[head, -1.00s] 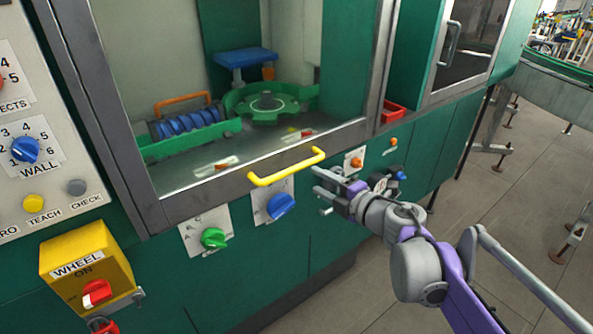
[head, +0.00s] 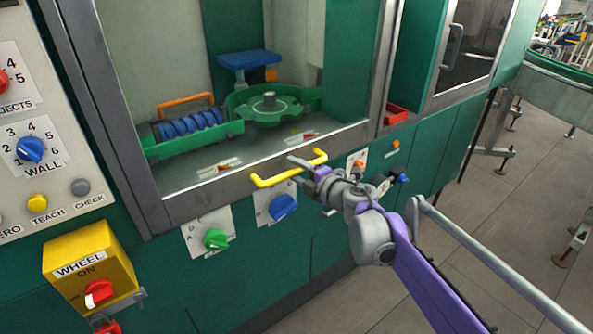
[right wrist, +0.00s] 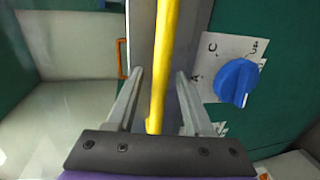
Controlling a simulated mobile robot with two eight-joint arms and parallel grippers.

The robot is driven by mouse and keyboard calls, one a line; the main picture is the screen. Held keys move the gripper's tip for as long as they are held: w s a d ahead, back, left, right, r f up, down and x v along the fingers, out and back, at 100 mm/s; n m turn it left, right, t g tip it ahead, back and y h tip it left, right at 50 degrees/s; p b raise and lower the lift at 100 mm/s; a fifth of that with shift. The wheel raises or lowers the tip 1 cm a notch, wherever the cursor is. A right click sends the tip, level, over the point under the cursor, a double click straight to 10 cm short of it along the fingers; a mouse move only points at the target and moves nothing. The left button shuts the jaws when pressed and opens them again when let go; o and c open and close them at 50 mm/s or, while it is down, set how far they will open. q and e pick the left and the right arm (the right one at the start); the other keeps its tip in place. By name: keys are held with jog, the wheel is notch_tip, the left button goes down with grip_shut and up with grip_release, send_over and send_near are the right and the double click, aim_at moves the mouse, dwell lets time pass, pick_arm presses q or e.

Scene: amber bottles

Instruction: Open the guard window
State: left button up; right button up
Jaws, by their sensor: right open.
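The guard window (head: 300,70) is a clear pane in a grey metal frame on the green machine, and it looks shut. A yellow bar handle (head: 278,174) runs along its lower frame. My right gripper (head: 298,170) is at the right end of this handle. In the right wrist view the yellow handle (right wrist: 163,65) runs lengthwise between the two open fingers of my right gripper (right wrist: 160,90), with a gap on either side. My left gripper is not in view.
Below the handle are a blue knob (head: 283,207) and a green knob (head: 216,239). A yellow WHEEL box (head: 92,268) juts out at the lower left. Behind the pane are a green rotary plate (head: 268,108) and blue rollers (head: 190,125).

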grip_shut()
dwell(1.3)
